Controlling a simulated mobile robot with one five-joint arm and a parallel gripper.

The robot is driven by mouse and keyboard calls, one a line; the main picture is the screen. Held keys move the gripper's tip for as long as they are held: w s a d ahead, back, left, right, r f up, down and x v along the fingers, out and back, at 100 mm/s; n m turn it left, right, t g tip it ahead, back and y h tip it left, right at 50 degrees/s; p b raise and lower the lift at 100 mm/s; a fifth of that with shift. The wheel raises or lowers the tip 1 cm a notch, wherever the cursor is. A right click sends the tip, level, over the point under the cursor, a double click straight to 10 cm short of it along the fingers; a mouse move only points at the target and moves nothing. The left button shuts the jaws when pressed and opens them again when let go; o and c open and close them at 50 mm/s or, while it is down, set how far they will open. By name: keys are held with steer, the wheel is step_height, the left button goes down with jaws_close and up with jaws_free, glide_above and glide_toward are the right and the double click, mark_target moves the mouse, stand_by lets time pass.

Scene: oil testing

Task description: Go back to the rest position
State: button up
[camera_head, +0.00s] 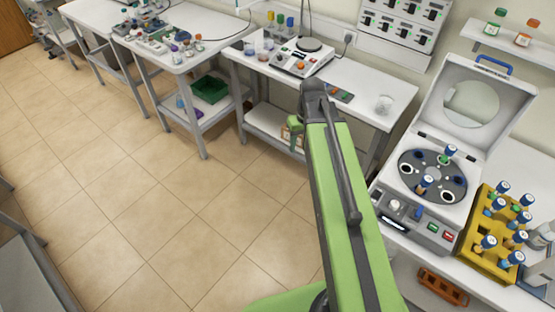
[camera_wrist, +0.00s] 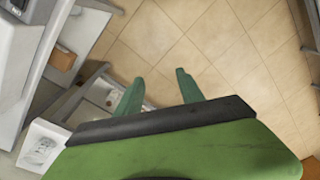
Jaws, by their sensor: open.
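My gripper (camera_wrist: 158,92) shows in the wrist view as two green fingers set apart, with nothing between them but floor tiles. In the head view my green arm reaches up from the bottom, and its end lies in front of the bench with the hot plate. The fingers are mostly hidden there behind the arm. A centrifuge (camera_head: 418,225) with its lid up stands right of my arm, with blue-capped tubes in its rotor. A yellow rack (camera_head: 474,250) with several blue-capped tubes stands beside it.
A white bench (camera_head: 375,92) carries a hot plate stirrer (camera_head: 297,60) and a beaker (camera_head: 384,104). Further left, another bench (camera_head: 185,55) has a green crate (camera_head: 210,89) on its lower shelf. The tiled floor (camera_head: 150,190) left of my arm is clear. A grey table edge (camera_head: 25,275) is at lower left.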

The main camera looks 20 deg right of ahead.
steer(key=s+a, duration=0.4)
steer(key=a, duration=0.6)
steer(key=shift+a+h, duration=0.3)
steer(key=shift+a, duration=0.1)
